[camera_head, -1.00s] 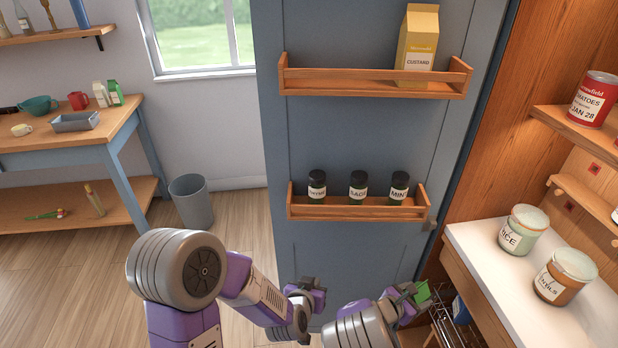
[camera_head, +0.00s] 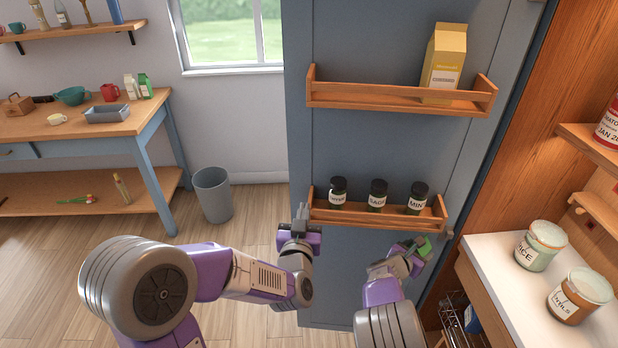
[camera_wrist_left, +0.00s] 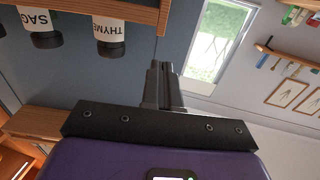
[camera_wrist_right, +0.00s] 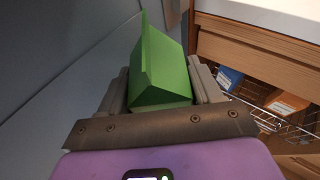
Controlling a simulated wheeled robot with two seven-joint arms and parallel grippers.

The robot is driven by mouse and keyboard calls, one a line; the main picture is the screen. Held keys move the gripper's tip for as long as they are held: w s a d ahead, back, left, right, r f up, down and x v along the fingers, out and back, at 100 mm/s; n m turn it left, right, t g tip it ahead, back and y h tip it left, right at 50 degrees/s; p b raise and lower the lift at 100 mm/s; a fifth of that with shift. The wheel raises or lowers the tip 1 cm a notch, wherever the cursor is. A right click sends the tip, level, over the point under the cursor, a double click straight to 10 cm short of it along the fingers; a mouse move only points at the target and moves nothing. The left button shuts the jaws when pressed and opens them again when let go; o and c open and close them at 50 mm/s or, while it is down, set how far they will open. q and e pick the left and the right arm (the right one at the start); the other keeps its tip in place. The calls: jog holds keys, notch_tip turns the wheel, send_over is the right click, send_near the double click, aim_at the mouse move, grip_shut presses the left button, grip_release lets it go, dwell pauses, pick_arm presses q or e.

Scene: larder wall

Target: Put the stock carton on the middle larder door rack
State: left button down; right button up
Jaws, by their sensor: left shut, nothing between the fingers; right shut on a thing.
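My right gripper (camera_head: 411,252) is shut on a green carton (camera_wrist_right: 162,72), whose gabled end shows in the right wrist view; no label is visible. In the head view the green carton (camera_head: 424,246) is mostly hidden by the gripper and sits below the right end of the lower door rack (camera_head: 375,218). That rack holds the thyme (camera_head: 337,192), sage (camera_head: 377,196) and mint (camera_head: 417,198) jars. The upper door rack (camera_head: 390,98) holds a yellow custard carton (camera_head: 444,60) towards its right. My left gripper (camera_head: 301,218) is shut and empty, just left of the lower rack's left end.
A white counter (camera_head: 490,262) with two jars stands right of the door, with a wire basket (camera_wrist_right: 265,117) below it. A grey bin (camera_head: 212,195) and a blue-legged table (camera_head: 150,150) stand at left. The upper rack's left part is free.

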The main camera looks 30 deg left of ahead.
aim_at(310, 177)
pick_arm(q)
jog(key=x, duration=1.1)
jog(key=shift+d, duration=0.1)
